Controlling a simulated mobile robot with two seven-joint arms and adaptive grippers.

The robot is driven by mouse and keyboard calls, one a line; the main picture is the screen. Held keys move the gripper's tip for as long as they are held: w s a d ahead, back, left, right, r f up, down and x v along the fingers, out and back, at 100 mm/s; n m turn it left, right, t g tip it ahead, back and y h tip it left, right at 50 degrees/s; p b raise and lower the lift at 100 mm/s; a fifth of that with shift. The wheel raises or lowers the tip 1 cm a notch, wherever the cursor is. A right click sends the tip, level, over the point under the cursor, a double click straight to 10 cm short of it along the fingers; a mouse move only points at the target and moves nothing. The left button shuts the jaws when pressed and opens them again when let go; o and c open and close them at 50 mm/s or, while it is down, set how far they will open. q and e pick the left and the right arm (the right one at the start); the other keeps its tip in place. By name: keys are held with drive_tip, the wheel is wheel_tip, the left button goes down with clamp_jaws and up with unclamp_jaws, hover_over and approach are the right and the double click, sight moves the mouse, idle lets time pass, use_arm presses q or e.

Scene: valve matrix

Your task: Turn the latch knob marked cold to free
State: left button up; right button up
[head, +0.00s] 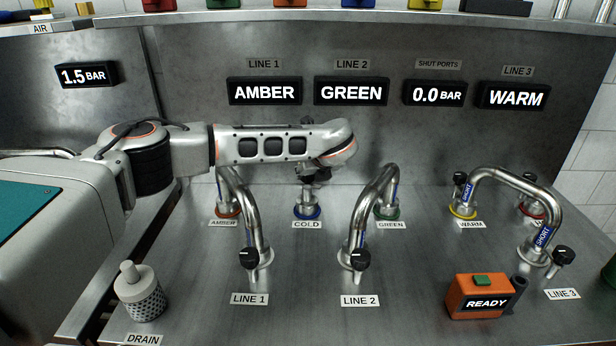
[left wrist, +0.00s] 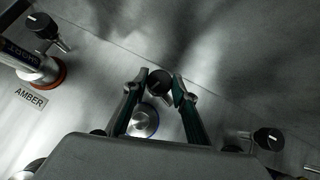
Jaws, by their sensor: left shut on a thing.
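The cold port (head: 306,210) is a steel stub with a blue ring, behind the COLD label (head: 307,225). No pipe stands on it. Its black latch knob (left wrist: 159,84) shows in the left wrist view, beside the blue-ringed stub (left wrist: 144,121). My left gripper (head: 312,182) reaches down over the cold port in the head view, with the arm coming in from the left. In the left wrist view its green-sided fingers (left wrist: 160,86) are shut on the knob from both sides. The knob is mostly hidden by my gripper in the head view. My right gripper is not in view.
Bent steel pipes stand close on either side: amber to line 1 (head: 243,205) and green to line 2 (head: 369,205). A third pipe (head: 512,177) joins warm to line 3. An orange READY box (head: 468,297) sits front right. Front centre is mostly clear.

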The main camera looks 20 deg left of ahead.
use_arm(q)
drive_tip(key=shift+o, duration=0.2)
drive_tip(key=shift+w+d+f+n+g+y+b, duration=0.1)
drive_tip(key=shift+n+g+y+b, duration=0.25)
drive_tip(key=shift+n+g+y, duration=0.55)
drive_tip(key=shift+d+n+g+y+b, duration=0.1)
drive_tip(key=shift+n+g+y+b, duration=0.25)
drive_tip(key=shift+n, duration=1.05)
drive_tip(key=shift+c, duration=0.2)
drive_tip(key=o, duration=1.1)
